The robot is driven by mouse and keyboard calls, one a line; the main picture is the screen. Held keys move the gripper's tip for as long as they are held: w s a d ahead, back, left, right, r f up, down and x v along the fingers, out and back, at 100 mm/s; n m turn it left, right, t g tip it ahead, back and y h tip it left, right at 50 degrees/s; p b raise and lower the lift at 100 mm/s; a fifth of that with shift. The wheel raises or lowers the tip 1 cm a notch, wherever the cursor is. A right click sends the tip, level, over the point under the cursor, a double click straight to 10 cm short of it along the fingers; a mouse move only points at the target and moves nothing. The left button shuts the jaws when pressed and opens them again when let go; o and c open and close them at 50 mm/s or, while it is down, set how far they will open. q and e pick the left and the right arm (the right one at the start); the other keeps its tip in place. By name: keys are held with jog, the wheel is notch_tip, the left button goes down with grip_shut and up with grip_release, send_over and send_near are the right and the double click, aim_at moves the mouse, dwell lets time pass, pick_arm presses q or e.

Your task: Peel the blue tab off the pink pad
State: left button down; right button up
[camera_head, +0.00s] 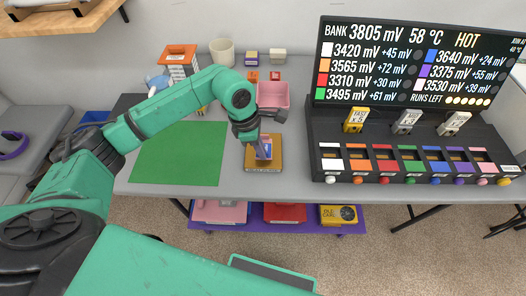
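My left gripper (263,153) reaches down from the left over a brown, yellow-edged block or tray (262,167) on the grey table. Its fingers are small and partly overlap what lies there, so I cannot tell whether they are open or shut. A small patch of blue and pink (268,141) shows right by the fingers; this may be the pad and its tab, but the two cannot be told apart clearly. My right gripper is not in view.
A green mat (180,153) lies to the left. A pink bin (273,94), a cup (222,51) and small boxes stand behind. A black rack (415,150) of coloured slots and a display (415,65) fill the right. A purple shelf (340,228) holds boxes below.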

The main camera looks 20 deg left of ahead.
pick_arm(q)
jog(key=shift+s+d+r+p, duration=0.15)
jog(key=shift+r+p, duration=0.1)
jog(key=shift+r, duration=0.2)
jog(key=shift+s+a+r+p, duration=0.1)
jog(key=shift+r+p, duration=0.1)
jog(key=shift+r, duration=0.25)
jog(key=shift+r, duration=0.1)
jog(key=shift+r+p, duration=1.45)
jog(key=shift+r, duration=0.95)
